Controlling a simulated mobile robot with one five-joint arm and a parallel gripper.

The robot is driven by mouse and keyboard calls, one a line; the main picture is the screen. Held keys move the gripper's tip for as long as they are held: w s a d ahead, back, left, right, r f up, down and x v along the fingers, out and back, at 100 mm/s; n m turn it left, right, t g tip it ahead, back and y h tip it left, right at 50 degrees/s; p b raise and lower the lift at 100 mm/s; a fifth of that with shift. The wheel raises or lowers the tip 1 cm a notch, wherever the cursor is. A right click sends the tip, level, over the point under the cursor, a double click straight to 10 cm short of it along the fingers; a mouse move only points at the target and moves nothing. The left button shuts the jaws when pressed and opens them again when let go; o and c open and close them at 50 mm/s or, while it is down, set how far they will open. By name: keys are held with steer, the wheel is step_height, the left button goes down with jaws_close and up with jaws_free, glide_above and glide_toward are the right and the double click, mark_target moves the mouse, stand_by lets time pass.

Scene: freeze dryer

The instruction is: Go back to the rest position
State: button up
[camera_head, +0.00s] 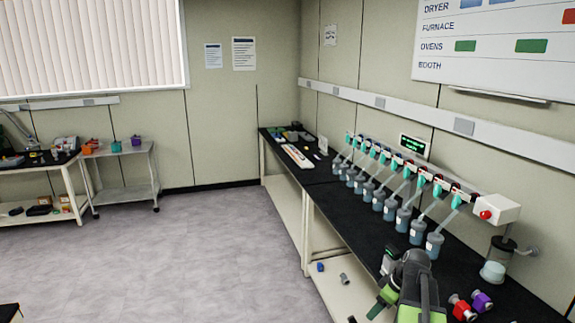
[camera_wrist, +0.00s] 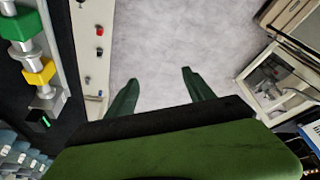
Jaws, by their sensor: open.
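My gripper (camera_wrist: 158,80) shows in the wrist view with its two green fingers spread apart and nothing between them; grey floor lies beyond the tips. In the head view my arm is low at the right of centre, over the front edge of the black-topped bench (camera_head: 352,222). The freeze dryer (camera_head: 497,208) stands on that bench, with a row of blue-grey flasks (camera_head: 417,231) hanging from its manifold. My arm hides part of the bench front. My gripper touches nothing that I can see.
A red-capped item (camera_head: 461,307) and a purple one (camera_head: 482,301) stand on the bench by my arm. Small items, one blue (camera_head: 320,267), lie on its lower shelf. A trolley (camera_head: 122,180) and another bench stand at the left. The floor (camera_head: 190,245) between is clear.

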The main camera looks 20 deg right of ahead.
steer(key=w+a+f+n+g+b, duration=0.1)
steer(key=w+a, duration=0.1)
steer(key=a, duration=0.6)
steer(key=w+a+f+n, duration=0.1)
steer(key=w+a+f, duration=0.1)
steer(key=a, duration=0.5)
steer(key=s+a+f+m+g+h+b, duration=0.1)
steer(key=a+m, duration=0.3)
steer(key=a, duration=0.4)
steer(key=s+a+f+m+g+h+b, duration=0.1)
steer(key=s+a+m, duration=0.3)
steer(key=a, duration=0.5)
steer(key=shift+s+a+f, duration=0.2)
steer(key=shift+s+f, duration=0.1)
steer(key=shift+s, duration=0.05)
